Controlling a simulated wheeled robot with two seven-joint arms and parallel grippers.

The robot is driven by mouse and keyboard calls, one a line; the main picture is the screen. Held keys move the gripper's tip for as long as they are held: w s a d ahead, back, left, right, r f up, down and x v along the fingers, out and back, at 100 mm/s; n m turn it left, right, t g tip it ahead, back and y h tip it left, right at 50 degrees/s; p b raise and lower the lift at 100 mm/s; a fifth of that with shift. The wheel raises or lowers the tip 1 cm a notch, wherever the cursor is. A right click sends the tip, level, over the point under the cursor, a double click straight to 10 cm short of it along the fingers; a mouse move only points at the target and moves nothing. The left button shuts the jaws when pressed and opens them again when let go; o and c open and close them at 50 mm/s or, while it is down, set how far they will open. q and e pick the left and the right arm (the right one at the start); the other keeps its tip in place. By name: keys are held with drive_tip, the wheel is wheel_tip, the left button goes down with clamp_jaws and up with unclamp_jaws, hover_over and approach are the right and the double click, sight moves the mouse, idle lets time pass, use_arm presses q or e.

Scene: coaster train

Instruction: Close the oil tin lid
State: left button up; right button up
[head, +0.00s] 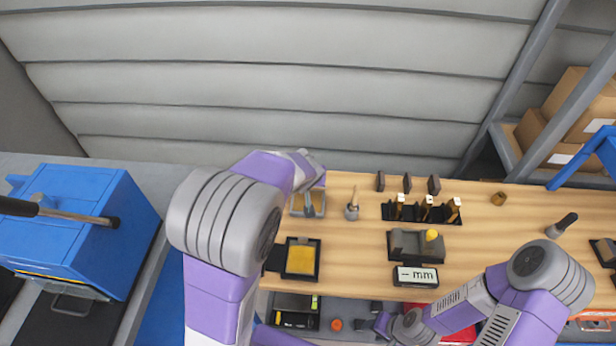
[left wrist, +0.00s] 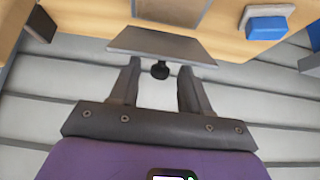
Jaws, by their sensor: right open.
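A grey lid plate (left wrist: 162,44) with a black knob (left wrist: 160,70) shows in the left wrist view, looking like the oil tin's lid. Behind it is a brown-grey panel (left wrist: 172,10), perhaps the tin. My left gripper (left wrist: 158,75) has its fingers spread on either side of the knob, with gaps visible. In the head view a small grey-rimmed tin (head: 296,208) stands at the back left of the bench, partly hidden by my left arm. The lid's angle is hard to tell. My right gripper (head: 383,324) is open, low in front of the bench, away from the tin.
The wooden bench (head: 355,235) holds a black tray with a yellow pad (head: 301,259), a grey box (head: 415,244), an "mm" display (head: 415,277) and a tool rack (head: 420,213). A blue toolbox (head: 75,225) stands left.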

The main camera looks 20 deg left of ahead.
use_arm(q)
drive_tip(key=p+v, duration=0.2)
drive_tip(key=v, duration=0.5)
drive_tip(key=shift+s+r, duration=0.2)
idle(0.4)
